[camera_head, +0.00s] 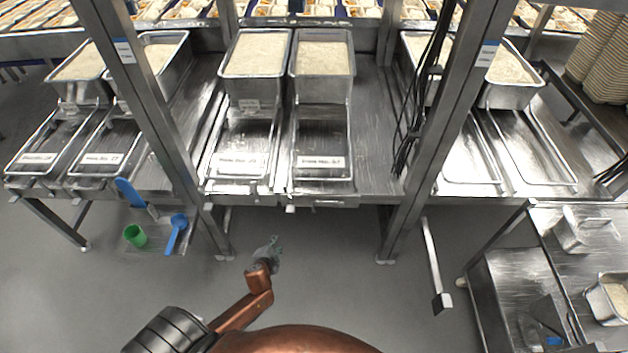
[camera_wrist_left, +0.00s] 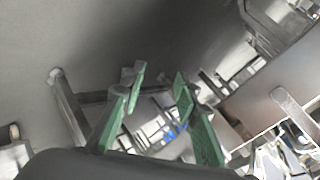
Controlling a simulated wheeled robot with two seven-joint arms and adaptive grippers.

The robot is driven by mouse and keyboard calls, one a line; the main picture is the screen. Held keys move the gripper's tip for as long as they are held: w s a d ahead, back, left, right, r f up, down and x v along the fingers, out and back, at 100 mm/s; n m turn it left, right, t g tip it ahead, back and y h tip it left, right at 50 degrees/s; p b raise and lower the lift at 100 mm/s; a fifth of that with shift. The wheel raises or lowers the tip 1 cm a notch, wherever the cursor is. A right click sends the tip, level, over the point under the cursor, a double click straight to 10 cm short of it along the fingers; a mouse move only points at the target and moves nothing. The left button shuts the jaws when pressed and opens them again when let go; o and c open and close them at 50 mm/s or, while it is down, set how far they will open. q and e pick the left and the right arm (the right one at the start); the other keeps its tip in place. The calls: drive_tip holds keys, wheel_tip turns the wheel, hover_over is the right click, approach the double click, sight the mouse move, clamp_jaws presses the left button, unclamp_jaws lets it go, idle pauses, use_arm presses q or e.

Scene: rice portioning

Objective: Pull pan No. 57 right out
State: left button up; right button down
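The label numbers are too small to read surely, so I cannot tell which pan is No. 57. Two pans stand in the middle: a left pan (camera_head: 256,76) and a right pan (camera_head: 322,88). My left gripper (camera_head: 272,246) is over the floor in front of the table, below the trays and apart from every pan. In the left wrist view its green fingers (camera_wrist_left: 158,110) are spread, with nothing between them. My right gripper is not in view.
Two slanted steel posts (camera_head: 146,100) (camera_head: 452,110) stand in front of the table. Dark cables (camera_head: 412,120) hang by the right one. A green cup (camera_head: 135,236) and blue scoop (camera_head: 176,233) are low at left. A metal cart (camera_head: 560,215) stands at right.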

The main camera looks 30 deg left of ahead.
use_arm(q)
drive_tip(key=w+r+m+t, duration=0.35)
drive_tip(key=w+r, duration=0.55)
drive_tip(key=r, duration=0.3)
drive_tip(key=m+t+h, duration=0.2)
drive_tip(key=m+t, duration=0.1)
drive_tip(key=m, duration=0.1)
approach(313, 180)
drive_tip(key=w+f, duration=0.2)
drive_tip(key=x, duration=0.2)
drive_tip(key=b+x, duration=0.1)
drive_tip(key=x, duration=0.1)
drive_tip(key=r+x, duration=0.1)
drive_tip(key=x, duration=0.2)
drive_tip(key=shift+a+b, duration=0.2)
drive_tip(key=shift+b, duration=0.2)
drive_tip(key=shift+w+a+f, duration=0.1)
drive_tip(key=shift+w, duration=0.65)
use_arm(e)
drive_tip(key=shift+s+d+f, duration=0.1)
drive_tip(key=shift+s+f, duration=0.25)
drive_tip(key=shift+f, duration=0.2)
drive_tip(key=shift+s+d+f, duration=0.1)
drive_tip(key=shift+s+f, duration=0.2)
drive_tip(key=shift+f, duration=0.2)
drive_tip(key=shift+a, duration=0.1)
use_arm(q)
drive_tip(key=shift+c, duration=0.3)
clamp_jaws()
